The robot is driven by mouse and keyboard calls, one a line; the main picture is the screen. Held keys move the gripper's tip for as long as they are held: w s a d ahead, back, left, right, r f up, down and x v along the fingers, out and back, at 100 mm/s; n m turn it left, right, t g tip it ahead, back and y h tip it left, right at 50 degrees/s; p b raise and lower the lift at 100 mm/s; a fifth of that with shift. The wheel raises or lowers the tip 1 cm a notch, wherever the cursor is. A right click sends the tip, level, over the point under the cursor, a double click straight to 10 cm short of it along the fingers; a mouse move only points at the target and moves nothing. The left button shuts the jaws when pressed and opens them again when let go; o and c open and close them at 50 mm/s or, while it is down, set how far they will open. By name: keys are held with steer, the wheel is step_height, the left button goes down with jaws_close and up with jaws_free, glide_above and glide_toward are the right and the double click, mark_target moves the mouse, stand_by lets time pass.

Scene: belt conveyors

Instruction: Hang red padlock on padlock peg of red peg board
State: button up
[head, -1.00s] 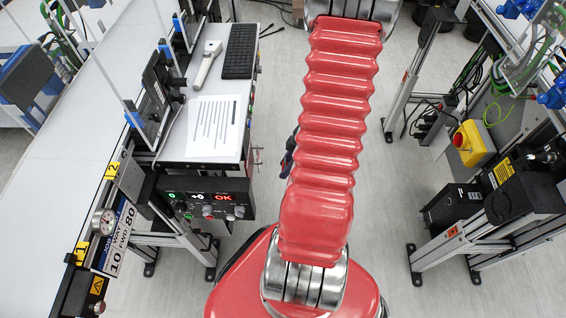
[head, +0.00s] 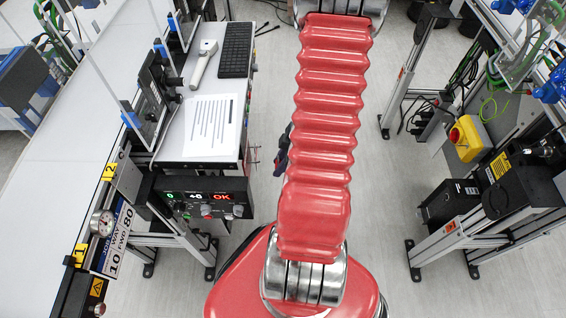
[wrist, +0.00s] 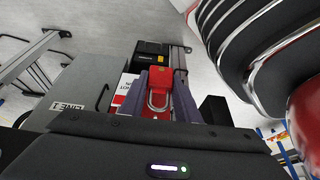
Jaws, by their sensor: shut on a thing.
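In the wrist view my gripper (wrist: 160,80) has its two purple-grey fingers closed on the red padlock (wrist: 162,81). The padlock sits between the fingers, with its silver shackle pointing down the picture toward the gripper's dark body.
In the wrist view a grey case (wrist: 85,95) marked "LINE 1" and a black box (wrist: 153,50) lie beyond the gripper. In the head view a control panel (head: 205,197) and a desk with a keyboard (head: 236,50) stand left, and a yellow emergency-stop box (head: 469,139) right. Grey floor lies between.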

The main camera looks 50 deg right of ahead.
steer(key=w+a+f, duration=0.1)
steer(key=w+a, duration=0.3)
steer(key=w, duration=0.2)
steer(key=shift+w+a+f, duration=0.15)
steer(key=shift+a+f, duration=0.25)
stand_by(1.1)
stand_by(0.6)
steer(key=o, duration=1.1)
steer(key=shift+o, duration=0.2)
